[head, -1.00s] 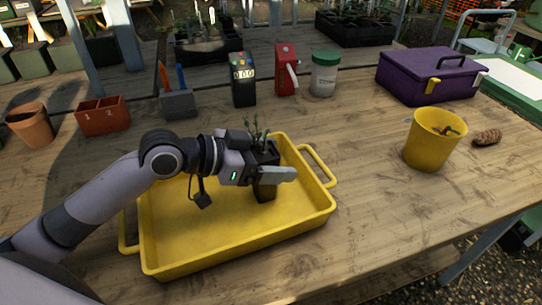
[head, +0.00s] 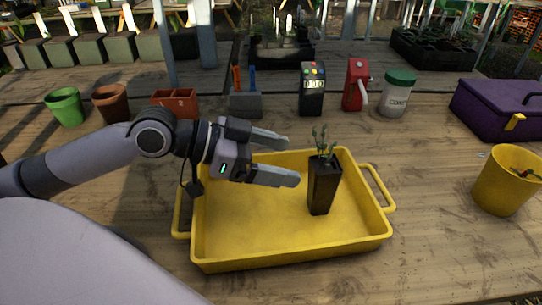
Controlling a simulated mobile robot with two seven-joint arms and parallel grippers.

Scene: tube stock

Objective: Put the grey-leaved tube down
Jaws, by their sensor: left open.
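The grey-leaved tube (head: 322,187) is a tall dark square pot with a small grey-green plant. It stands upright inside the yellow tray (head: 290,252), towards its right side. My left gripper (head: 292,160) is open and empty, to the left of the tube and apart from it, above the tray's back left part. My right gripper is not in view.
Behind the tray stand a two-part terracotta box (head: 175,102), a grey pen holder (head: 246,103), a black timer (head: 312,90), a red dispenser (head: 355,85) and a green-lidded jar (head: 396,95). A yellow bucket (head: 504,185) and purple toolbox (head: 495,112) are at right.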

